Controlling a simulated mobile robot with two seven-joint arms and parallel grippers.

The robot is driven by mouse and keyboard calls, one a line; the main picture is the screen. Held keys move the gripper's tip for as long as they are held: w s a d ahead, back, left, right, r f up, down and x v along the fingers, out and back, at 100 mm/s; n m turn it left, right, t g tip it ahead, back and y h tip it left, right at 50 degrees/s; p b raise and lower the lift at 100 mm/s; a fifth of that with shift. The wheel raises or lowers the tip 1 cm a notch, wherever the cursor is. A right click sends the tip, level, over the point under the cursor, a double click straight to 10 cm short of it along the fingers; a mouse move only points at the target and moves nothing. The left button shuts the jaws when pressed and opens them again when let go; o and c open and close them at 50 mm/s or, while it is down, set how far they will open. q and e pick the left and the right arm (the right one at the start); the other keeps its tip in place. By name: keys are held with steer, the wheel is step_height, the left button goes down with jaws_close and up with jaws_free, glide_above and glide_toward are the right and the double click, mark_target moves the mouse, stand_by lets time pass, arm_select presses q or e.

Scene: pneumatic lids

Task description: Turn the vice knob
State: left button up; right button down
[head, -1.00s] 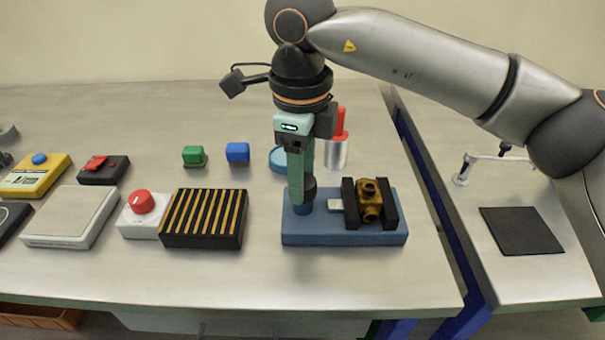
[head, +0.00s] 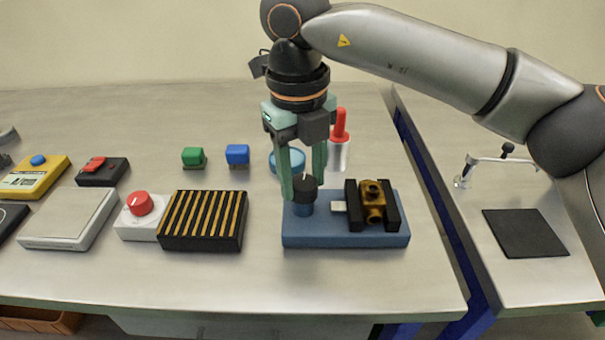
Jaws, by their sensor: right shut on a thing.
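The vice is a blue base (head: 345,240) on the bench with two black jaws (head: 391,207) at its right end. A brass fitting (head: 372,200) sits between the jaws. The dark vice knob (head: 304,187) stands upright on a blue post at the left end of the base. My right gripper (head: 303,190) points down from above, with one green finger on each side of the knob, and is shut on it. Part of the knob is hidden by the near finger. My left gripper is not in view.
Left of the vice lie a black-and-yellow striped block (head: 204,221) and a white box with a red button (head: 139,204). Behind the gripper stand a blue round dish (head: 283,164) and a red-topped cylinder (head: 338,150). The bench front is clear.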

mark_target(299, 183)
stand_by(0.5)
steer(key=shift+c, duration=1.6)
jaws_free()
step_height(299, 183, up, 12)
steer(key=p, duration=0.2)
steer(key=shift+s+a+r, duration=0.15)
steer(key=shift+r, duration=0.1)
